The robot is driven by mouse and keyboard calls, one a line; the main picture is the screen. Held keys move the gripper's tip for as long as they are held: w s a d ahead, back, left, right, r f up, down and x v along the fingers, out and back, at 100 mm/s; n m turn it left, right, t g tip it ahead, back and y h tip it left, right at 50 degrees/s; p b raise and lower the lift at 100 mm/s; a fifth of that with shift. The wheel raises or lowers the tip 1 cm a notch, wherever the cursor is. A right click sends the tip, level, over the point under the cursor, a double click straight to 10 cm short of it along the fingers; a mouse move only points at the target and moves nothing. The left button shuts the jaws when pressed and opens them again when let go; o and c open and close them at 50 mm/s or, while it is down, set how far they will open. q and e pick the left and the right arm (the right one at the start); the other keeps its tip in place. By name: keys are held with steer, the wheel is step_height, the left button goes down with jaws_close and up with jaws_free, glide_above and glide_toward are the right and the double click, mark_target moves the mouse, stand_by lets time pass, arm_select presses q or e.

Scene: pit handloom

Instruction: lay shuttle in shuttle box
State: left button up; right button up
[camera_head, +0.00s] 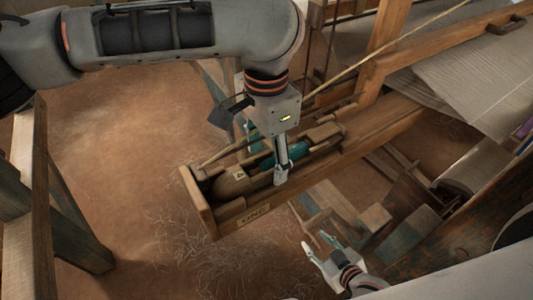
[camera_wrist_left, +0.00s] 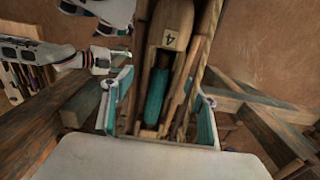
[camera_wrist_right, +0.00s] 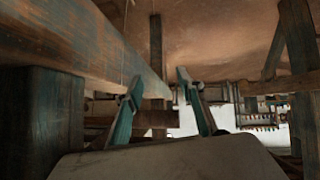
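The wooden shuttle (camera_head: 232,186), with a "4" label and a teal bobbin, lies lengthwise between the walls of the shuttle box (camera_head: 203,217) marked "ONE". Whether it rests fully on the floor cannot be told. It also shows in the left wrist view (camera_wrist_left: 174,22), with the bobbin between my fingers. My left gripper (camera_head: 267,163) is low over the box, its fingers spread wide on either side of the shuttle, apart from it. My right gripper (camera_head: 322,247) is open and empty, below and right of the box; its fingers show in the right wrist view (camera_wrist_right: 158,92).
Loom beams and cloth (camera_head: 480,90) fill the right. Wooden blocks (camera_head: 375,218) lie below the box, near my right gripper. Bare earth floor (camera_head: 120,165) is open at left, beside a wooden post frame.

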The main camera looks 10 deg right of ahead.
arm_select(q)
steer(key=shift+r, duration=0.1)
steer(key=shift+r, duration=3.9)
